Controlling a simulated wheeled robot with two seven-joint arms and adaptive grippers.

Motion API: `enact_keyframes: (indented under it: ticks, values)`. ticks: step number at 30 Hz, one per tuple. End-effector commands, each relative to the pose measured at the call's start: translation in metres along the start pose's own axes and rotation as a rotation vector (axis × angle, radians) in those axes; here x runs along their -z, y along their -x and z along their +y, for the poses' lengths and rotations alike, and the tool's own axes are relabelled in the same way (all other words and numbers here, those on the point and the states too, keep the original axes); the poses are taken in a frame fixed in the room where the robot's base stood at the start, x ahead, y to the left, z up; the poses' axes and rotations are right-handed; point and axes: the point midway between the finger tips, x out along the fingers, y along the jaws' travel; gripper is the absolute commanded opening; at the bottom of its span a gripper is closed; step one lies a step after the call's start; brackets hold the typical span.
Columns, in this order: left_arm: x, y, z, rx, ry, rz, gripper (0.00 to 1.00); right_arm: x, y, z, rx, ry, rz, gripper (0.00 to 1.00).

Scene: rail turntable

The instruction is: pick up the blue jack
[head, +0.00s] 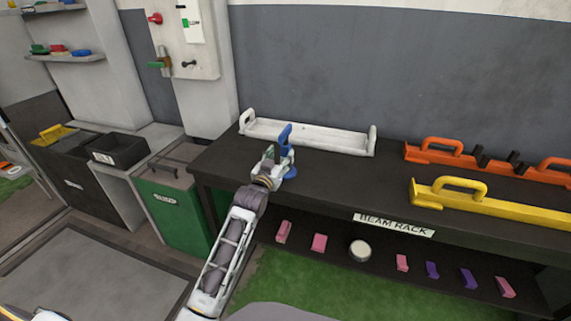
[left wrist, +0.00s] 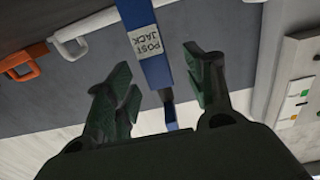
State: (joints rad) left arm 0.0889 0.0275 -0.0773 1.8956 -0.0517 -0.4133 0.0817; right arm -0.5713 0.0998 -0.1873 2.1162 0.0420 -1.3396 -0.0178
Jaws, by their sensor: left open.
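The blue jack (head: 285,136) stands upright near the left end of the dark bench, its round blue base partly visible. My left gripper (head: 279,157) is at the jack, in front of its middle part, and hides some of it. In the left wrist view, the jack (left wrist: 158,72) shows a "POST JACK" label and lies across the gap between the two dark fingers of the left gripper (left wrist: 160,85). The fingers are open, with space on both sides of the jack. Whether the jack is fully between the fingertips I cannot tell. My right gripper is out of view.
A white tray (head: 247,118) with end handles lies close behind the jack. An orange beam (head: 440,157) and a yellow beam (head: 500,207) lie on the right of the bench. Small pink and purple blocks sit on the lower shelf. A green bin (head: 174,215) stands left.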

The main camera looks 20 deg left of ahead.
Motion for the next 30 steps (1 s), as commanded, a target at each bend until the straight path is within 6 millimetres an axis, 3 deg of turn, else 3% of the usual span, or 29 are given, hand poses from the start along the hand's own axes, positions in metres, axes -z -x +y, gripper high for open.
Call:
enact_keyframes:
  ticks: [16,30]
  values:
    - [0.000,-0.040,0.004,0.000,0.000,0.002,0.54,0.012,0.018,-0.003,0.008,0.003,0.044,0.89]
    - [0.000,-0.046,0.004,0.000,0.000,0.001,0.54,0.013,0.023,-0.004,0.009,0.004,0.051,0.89]
